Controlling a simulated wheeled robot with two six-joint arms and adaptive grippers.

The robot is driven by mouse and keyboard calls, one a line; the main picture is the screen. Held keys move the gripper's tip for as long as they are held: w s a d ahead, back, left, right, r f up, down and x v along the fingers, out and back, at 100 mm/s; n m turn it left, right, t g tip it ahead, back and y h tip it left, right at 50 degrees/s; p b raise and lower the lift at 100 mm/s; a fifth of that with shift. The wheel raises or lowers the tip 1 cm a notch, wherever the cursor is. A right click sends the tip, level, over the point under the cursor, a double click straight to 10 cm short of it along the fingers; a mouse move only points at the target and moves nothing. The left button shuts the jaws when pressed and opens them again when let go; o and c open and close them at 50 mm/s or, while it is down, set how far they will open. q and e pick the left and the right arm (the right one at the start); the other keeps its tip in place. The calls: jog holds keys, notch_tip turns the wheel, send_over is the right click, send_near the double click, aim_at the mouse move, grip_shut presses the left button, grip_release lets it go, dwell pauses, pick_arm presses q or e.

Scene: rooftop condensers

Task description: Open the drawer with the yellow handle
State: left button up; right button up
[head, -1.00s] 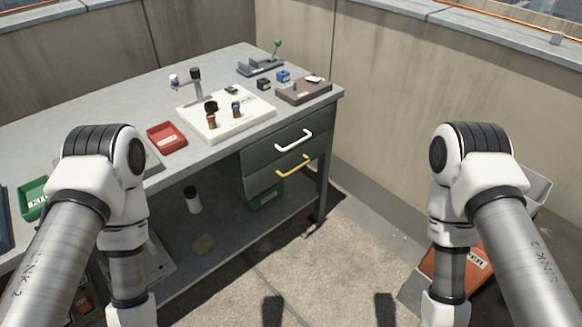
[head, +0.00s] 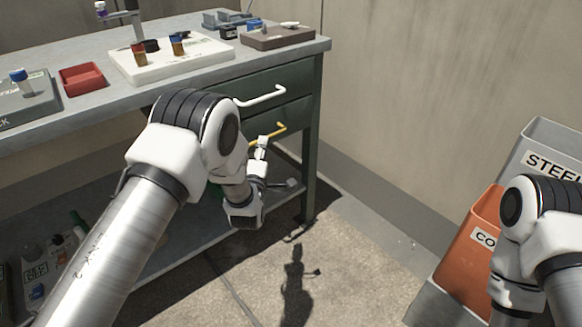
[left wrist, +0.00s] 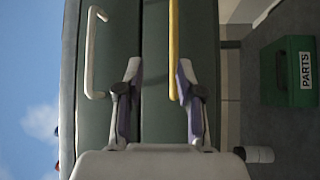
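The yellow handle (head: 276,131) is on the lower of two dark green drawers under the workbench. This lower drawer (head: 299,115) looks shut. My left gripper (head: 276,165) is in front of the drawer, with its fingers spread apart and empty. One finger overlaps part of the handle in the head view. In the left wrist view the yellow handle (left wrist: 173,45) runs between my open fingers (left wrist: 160,85), close to the right-hand finger. I cannot tell whether they touch. My right arm is at the lower right of the head view; its gripper is out of view.
The upper drawer has a white handle (head: 262,97) just above. The bench top (head: 215,75) holds a white board (head: 170,60), a red tray (head: 82,79) and small items. A green parts box (left wrist: 288,70) is beyond the drawers. Orange (head: 470,245) and grey bins stand at right.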

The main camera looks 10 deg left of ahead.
pick_arm(q)
jog(key=w+b, duration=0.1)
jog(key=w, duration=0.1)
jog(key=w+f+b, duration=0.1)
jog(key=w, duration=0.1)
jog(key=w+b, duration=0.2)
jog(key=w, duration=0.1)
jog(key=shift+w+a+f, duration=0.1)
jog(key=shift+a+f, duration=0.1)
jog(key=shift+a, duration=0.05)
jog(key=shift+w+r, duration=0.15)
jog(key=shift+w, duration=0.15)
grip_shut()
pick_arm(e)
notch_tip(320, 180, down, 6)
jog(key=shift+f, duration=0.25)
